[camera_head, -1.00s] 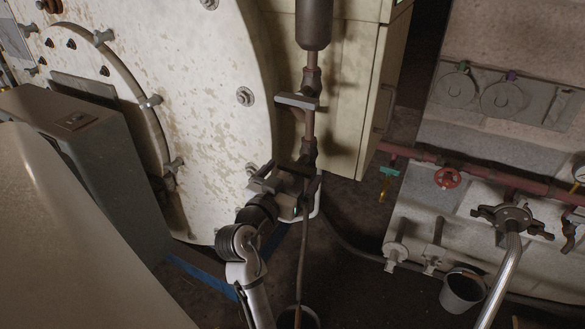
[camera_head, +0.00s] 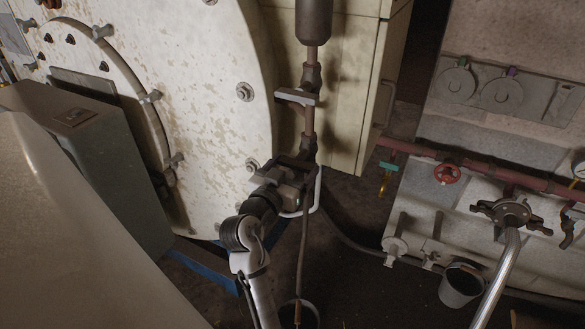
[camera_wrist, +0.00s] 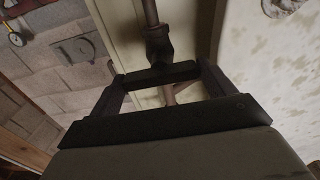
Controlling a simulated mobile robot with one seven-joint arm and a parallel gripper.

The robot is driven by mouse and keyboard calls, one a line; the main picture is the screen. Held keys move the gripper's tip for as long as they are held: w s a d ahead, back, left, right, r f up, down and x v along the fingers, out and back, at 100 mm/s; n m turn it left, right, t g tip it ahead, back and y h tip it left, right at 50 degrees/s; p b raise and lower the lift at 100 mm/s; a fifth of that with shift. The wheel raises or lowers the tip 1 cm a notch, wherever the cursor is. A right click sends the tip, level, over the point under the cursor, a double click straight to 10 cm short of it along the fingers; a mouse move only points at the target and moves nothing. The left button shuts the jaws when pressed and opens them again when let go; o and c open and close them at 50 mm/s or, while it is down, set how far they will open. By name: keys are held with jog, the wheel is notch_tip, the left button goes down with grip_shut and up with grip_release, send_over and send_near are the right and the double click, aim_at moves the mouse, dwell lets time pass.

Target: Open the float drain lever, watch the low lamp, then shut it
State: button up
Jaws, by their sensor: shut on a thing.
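A vertical drain pipe (camera_head: 310,75) hangs beside the big pale vessel, with a flat grey lever (camera_head: 297,97) across its upper valve. A lower valve (camera_head: 309,145) is on the same pipe. My gripper (camera_head: 298,162) is at this lower valve, partly hiding it. In the wrist view my gripper (camera_wrist: 162,82) is shut on a dark bar (camera_wrist: 160,75) lying between its fingertips, which looks like a valve lever. The pipe (camera_wrist: 156,38) runs just beyond it. I cannot make out a low lamp in either view.
The pale round vessel (camera_head: 225,125) is close on the left and a cream cabinet (camera_head: 345,100) stands behind the pipe. A bucket (camera_head: 299,317) is on the floor below. A stone block with red pipework (camera_head: 480,172) and another bucket (camera_head: 462,284) are at the right.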

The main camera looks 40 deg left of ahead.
jog(key=n+p, duration=0.1)
jog(key=n, duration=0.2)
jog(key=shift+n+p, duration=0.3)
jog(key=shift+n, duration=0.1)
jog(key=n+p, duration=0.2)
jog(key=n, duration=0.2)
jog(key=shift+r+n, duration=0.1)
jog(key=shift+n, duration=0.2)
jog(key=n+p, duration=0.3)
jog(key=n, duration=0.1)
jog(key=shift+n+p, duration=1.15)
jog(key=shift+n, duration=0.85)
jog(key=o, duration=0.9)
